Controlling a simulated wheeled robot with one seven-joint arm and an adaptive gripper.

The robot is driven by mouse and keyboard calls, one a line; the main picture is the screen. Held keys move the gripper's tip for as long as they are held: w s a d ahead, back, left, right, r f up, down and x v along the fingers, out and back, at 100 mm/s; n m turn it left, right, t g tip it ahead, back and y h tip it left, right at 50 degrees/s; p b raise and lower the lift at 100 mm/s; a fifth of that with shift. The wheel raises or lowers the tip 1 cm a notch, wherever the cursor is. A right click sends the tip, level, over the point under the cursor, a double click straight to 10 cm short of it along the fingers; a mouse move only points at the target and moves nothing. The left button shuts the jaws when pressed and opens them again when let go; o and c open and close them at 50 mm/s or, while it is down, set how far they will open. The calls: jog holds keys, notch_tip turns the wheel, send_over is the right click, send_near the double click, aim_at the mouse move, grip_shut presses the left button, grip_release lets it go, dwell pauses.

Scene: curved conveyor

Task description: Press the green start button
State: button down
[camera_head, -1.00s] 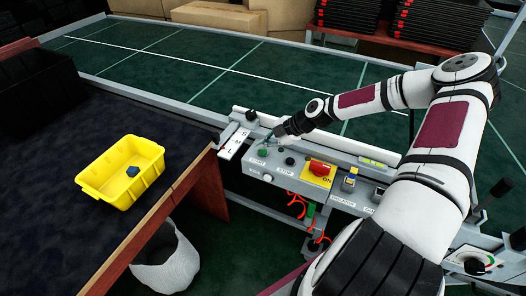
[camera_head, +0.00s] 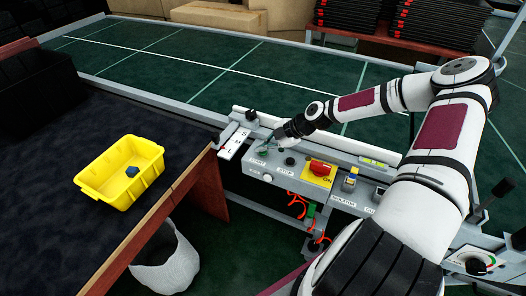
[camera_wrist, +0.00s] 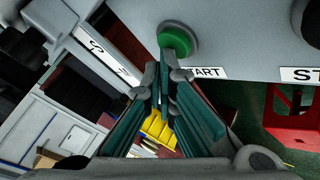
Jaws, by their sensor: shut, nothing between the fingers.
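The green start button (camera_wrist: 177,40) sits in a grey collar on the light grey panel, above the "START" label (camera_wrist: 207,73) in the wrist view. My gripper (camera_wrist: 160,72) is shut and empty, its fingertips just below the button in that picture. I cannot tell whether they touch it. In the head view my gripper (camera_head: 265,145) points down at the left end of the control panel (camera_head: 275,180), right by the START label. There the button is mostly hidden by the fingers.
The dark STOP button (camera_head: 290,160) is right of START. A red rotary switch on a yellow plate (camera_head: 318,173) is further right. A yellow bin (camera_head: 105,178) holding a blue piece (camera_head: 132,171) stands on the dark table at left. The green conveyor (camera_head: 200,70) lies behind.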

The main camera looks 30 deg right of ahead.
aim_at(263, 153)
jog(key=shift+f, duration=0.2)
dwell(0.6)
jog(key=shift+r+p, duration=0.35)
jog(key=shift+r, duration=0.5)
jog(key=shift+r+p, duration=1.3)
jog(key=shift+r, duration=1.25)
